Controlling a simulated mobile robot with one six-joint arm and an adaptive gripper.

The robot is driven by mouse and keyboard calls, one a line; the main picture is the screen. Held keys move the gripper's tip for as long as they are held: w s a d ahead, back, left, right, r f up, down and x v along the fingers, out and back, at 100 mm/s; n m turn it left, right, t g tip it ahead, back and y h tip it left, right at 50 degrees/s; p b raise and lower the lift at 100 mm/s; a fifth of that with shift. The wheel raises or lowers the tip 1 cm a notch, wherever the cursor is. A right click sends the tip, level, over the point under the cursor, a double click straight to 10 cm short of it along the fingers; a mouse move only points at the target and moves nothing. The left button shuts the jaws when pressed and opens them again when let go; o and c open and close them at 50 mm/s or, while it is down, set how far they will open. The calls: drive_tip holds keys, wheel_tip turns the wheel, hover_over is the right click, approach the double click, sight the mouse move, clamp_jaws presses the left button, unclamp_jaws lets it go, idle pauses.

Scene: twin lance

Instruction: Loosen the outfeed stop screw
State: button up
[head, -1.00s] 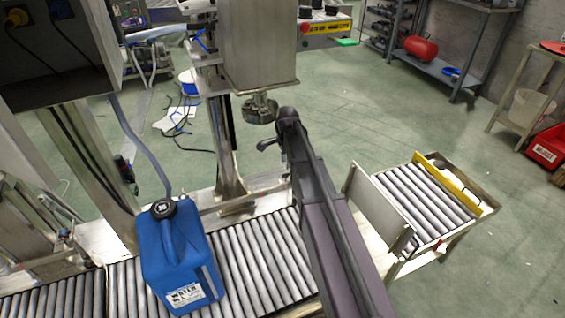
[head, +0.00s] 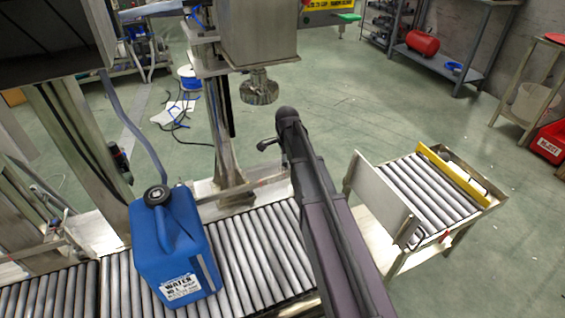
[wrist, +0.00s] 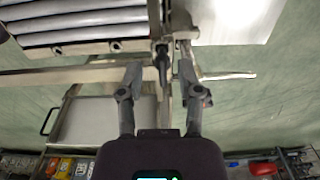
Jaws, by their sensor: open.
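In the wrist view my gripper (wrist: 159,68) is open, its two fingers apart on either side of a narrow dark upright part (wrist: 162,66). This part sits below a metal bracket at the end of the rollers; it may be the stop screw, but it is too small to tell. I cannot tell whether the fingers touch it. In the head view my arm runs up the middle, and its fingertips cannot be made out. The metal plate (head: 383,200) stands at the near end of the outfeed rollers (head: 432,190); a plate also shows in the wrist view (wrist: 228,18).
A blue water jug (head: 175,245) stands on the main roller conveyor (head: 255,250), left of my arm. A metal filling head (head: 259,88) hangs above the far side. A yellow bar (head: 453,175) edges the outfeed. Open green floor lies behind.

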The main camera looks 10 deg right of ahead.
drive_tip(key=shift+f+b, duration=0.35)
drive_tip(key=shift+f, duration=0.15)
clamp_jaws()
